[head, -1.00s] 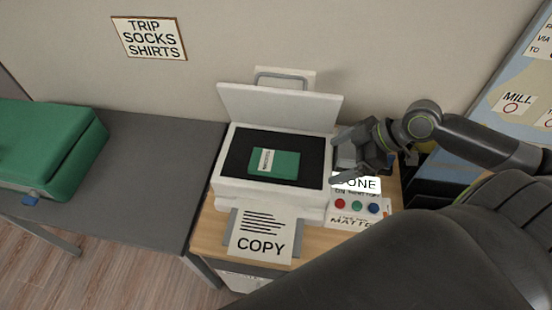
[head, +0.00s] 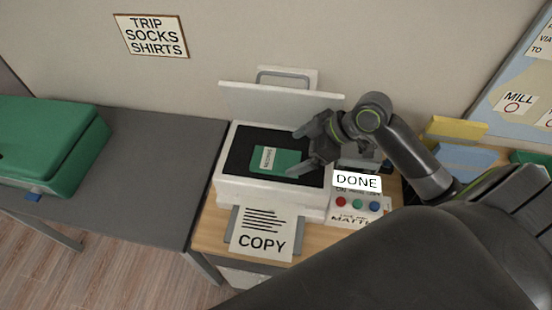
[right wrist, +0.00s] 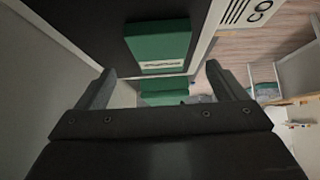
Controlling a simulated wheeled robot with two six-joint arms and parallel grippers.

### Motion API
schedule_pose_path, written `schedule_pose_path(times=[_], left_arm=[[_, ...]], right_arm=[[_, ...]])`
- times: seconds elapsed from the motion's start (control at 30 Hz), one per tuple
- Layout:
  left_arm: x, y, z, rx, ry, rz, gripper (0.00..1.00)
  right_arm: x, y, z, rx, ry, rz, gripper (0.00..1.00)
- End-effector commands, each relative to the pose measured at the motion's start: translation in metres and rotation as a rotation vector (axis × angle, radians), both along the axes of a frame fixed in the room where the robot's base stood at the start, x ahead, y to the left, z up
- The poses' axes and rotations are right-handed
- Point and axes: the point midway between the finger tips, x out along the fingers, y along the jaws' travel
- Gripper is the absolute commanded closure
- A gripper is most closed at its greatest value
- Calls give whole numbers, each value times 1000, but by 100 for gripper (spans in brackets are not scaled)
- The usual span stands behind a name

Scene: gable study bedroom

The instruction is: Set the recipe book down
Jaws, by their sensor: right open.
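The recipe book (head: 280,157), green with a white label, lies flat on the dark glass of the open copier (head: 232,197). My right gripper (head: 294,153) is open and empty at the book's right side, with its fingers pointing left. In the head view its fingers overlap the right edge of the book, so I cannot tell whether they touch it. The right wrist view shows the book (right wrist: 158,42) beyond the open fingers (right wrist: 160,70), not between them. My left gripper is out of view.
The copier's lid (head: 280,103) stands raised at the back. A printed COPY sheet (head: 262,232) hangs at its front. A DONE sign (head: 357,181) and coloured buttons (head: 358,204) are to its right. A grey table (head: 150,165) at left carries a green suitcase (head: 45,145).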

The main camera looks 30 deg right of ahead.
Motion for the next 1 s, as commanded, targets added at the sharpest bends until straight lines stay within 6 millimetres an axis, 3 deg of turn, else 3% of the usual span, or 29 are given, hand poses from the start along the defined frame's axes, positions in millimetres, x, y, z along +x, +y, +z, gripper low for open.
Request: schedule_pose_path(times=[0.27, 0.7, 1.0], left_arm=[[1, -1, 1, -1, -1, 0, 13], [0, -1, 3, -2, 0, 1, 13], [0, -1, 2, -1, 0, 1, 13]], right_arm=[[5, 8, -3, 2, 2, 0, 9], [22, 31, -34, 3, 1, 1, 9], [24, 32, -38, 0, 1, 1, 9]])
